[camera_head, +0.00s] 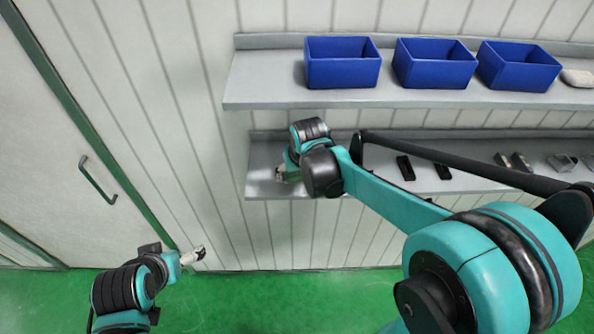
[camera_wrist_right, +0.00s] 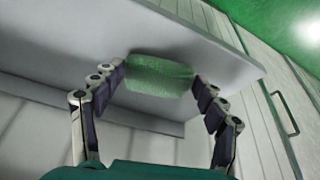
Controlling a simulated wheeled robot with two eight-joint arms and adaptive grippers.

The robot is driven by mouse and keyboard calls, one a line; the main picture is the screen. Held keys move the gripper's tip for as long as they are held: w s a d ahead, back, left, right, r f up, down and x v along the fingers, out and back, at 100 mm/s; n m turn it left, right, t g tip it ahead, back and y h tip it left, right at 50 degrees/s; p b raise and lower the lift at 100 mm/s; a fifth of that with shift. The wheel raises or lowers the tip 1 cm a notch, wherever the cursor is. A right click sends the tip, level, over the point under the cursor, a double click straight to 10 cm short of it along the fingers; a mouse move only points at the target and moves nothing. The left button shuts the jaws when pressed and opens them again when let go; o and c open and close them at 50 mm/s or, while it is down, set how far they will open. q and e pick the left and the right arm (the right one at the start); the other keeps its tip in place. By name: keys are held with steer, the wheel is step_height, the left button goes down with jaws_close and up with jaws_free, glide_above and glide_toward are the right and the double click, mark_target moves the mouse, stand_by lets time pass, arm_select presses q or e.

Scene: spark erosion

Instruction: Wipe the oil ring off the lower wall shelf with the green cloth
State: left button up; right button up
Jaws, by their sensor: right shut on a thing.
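The lower wall shelf (camera_head: 262,155) is a grey ledge under the upper shelf in the head view. My right gripper (camera_head: 284,172) is at its left end, largely hidden there by its own wrist. In the right wrist view my right gripper (camera_wrist_right: 158,77) is shut on the green cloth (camera_wrist_right: 160,74), a folded pad between the fingertips, over the grey shelf surface (camera_wrist_right: 205,45). Whether the cloth touches the shelf is hard to tell. I cannot make out the oil ring in either view. My left gripper (camera_head: 194,256) is low at the left, away from the shelf, with its fingers too small to judge.
The upper shelf (camera_head: 265,85) holds blue bins (camera_head: 342,66) close above my right arm. Black blocks (camera_head: 405,168) and metal parts (camera_head: 562,162) sit farther right on the lower shelf. A door with a handle (camera_head: 97,180) is at the left.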

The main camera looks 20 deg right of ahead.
stand_by(0.4)
steer(key=shift+f+b, duration=0.85)
steer(key=shift+f, duration=0.2)
steer(key=shift+w, duration=0.1)
steer(key=shift+w+d+r+b, duration=0.1)
steer(key=shift+w+d+b, duration=0.15)
steer(key=shift+w, duration=0.75)
steer(key=shift+w+d+b, duration=0.15)
steer(key=shift+w+d, duration=0.1)
steer(key=shift+w, duration=0.7)
steer(key=shift+w+d+b, duration=0.2)
steer(key=shift+w+b, duration=0.05)
steer(key=shift+w, duration=0.55)
steer(key=shift+w+d+b, duration=0.2)
steer(key=shift+w, duration=0.6)
steer(key=shift+w, duration=0.1)
steer(key=shift+s+a+f, duration=0.1)
steer(key=shift+s+a, duration=0.05)
steer(key=shift+s, duration=0.55)
steer(key=shift+s+a+f, duration=0.1)
steer(key=shift+s+a, duration=0.1)
steer(key=shift+s, duration=0.55)
steer(key=shift+s+a+f, duration=0.1)
steer(key=shift+s+a, duration=0.05)
steer(key=shift+s, duration=0.55)
steer(key=shift+c, duration=0.4)
